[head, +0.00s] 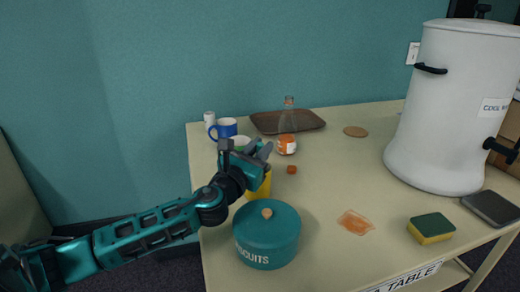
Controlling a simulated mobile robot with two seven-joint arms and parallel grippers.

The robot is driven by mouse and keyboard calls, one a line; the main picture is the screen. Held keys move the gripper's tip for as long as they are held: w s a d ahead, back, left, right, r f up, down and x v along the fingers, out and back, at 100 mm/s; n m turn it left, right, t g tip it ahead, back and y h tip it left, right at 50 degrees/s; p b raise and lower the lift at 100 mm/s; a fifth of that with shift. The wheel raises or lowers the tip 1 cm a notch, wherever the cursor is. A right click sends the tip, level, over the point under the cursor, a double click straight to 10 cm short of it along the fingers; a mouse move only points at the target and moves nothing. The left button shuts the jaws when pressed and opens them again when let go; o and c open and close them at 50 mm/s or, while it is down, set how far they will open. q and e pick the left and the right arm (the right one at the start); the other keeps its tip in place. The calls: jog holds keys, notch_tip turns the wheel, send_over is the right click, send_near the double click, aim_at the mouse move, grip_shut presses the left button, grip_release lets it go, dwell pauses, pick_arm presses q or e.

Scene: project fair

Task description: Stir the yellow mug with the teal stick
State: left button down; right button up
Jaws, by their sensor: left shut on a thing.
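The yellow mug (263,187) stands on the table near its left edge, behind the teal biscuit tin. My left gripper (262,152) is directly above and partly in front of the mug, covering its rim and opening. The gripper is shut on a slim thing, which I take to be the teal stick. The stick itself is hidden by the gripper and mug, so I cannot tell whether its end is inside the mug. My right gripper is not in view.
The teal biscuit tin (267,240) stands close in front of the mug. A blue mug (226,127), a glass bottle (288,125) and a brown tray (265,122) are behind. A white urn (440,110) and a sponge (431,228) are right. The table's middle (340,180) is mostly clear.

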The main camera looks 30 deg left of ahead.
pick_arm(q)
jog(key=shift+r, duration=0.1)
jog(key=shift+s+d+r+p, duration=0.1)
jog(key=shift+d+r+p, duration=0.05)
jog(key=shift+r+p, duration=0.55)
jog(key=shift+s+d+r+p, duration=0.1)
jog(key=shift+r+p, duration=0.25)
jog(key=shift+r, duration=0.55)
jog(key=r, duration=0.5)
jog(key=shift+s+d+r, duration=0.15)
jog(key=shift+s+d, duration=0.25)
notch_tip(320, 180, up, 5)
dwell(1.0)
